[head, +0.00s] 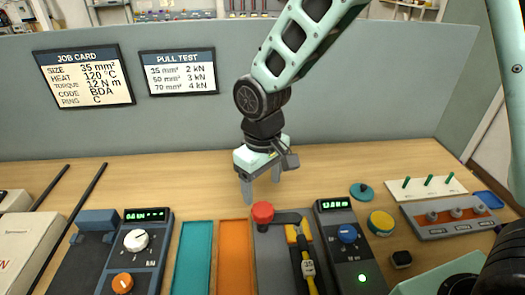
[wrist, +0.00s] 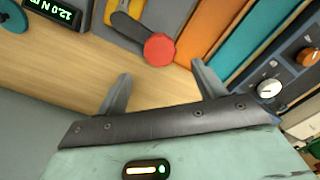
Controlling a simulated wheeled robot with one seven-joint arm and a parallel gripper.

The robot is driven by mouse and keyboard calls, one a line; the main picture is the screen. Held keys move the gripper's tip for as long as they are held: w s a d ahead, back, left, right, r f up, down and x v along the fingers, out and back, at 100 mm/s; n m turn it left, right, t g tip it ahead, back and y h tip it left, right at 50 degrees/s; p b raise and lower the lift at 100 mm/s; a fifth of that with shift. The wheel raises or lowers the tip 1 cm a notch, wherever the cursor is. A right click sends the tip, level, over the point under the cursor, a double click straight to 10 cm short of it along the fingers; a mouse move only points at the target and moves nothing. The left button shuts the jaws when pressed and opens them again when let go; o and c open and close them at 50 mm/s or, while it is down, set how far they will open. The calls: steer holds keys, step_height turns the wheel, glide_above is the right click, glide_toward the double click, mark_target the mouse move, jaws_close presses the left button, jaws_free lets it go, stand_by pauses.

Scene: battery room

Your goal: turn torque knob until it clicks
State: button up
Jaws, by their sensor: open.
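A dark tester (head: 352,262) at the right of the bench bears a blue knob (head: 347,233), a lit green button and a green display (head: 335,204). The display shows in the wrist view (wrist: 52,12) and reads 12.0 N m; the blue knob is out of that view. My gripper (head: 261,190) is open and empty above the bench, left of and behind the blue knob and apart from it. In the wrist view its fingers (wrist: 160,72) stand apart with bare bench between them. The job card (head: 84,76) reads torque 12 N m.
A red round knob (head: 263,212) and yellow-handled tool (head: 303,257) lie just in front of my gripper. Orange (head: 233,262) and teal (head: 192,258) trays lie left. Another tester with white knob (head: 136,240) stands farther left. A yellow roll (head: 381,222) lies right.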

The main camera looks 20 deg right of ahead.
step_height(320, 180, up, 10)
steer(key=shift+b, duration=0.3)
steer(key=shift+f, duration=0.1)
steer(key=s+d+f, duration=0.1)
steer(key=s, duration=0.8)
steer(key=s+d+f+n, duration=0.1)
steer(key=s+f, duration=0.1)
steer(key=s, duration=0.8)
steer(key=shift+s+f+n+y, duration=0.2)
steer(key=shift+f+n+y, duration=0.1)
stand_by(1.1)
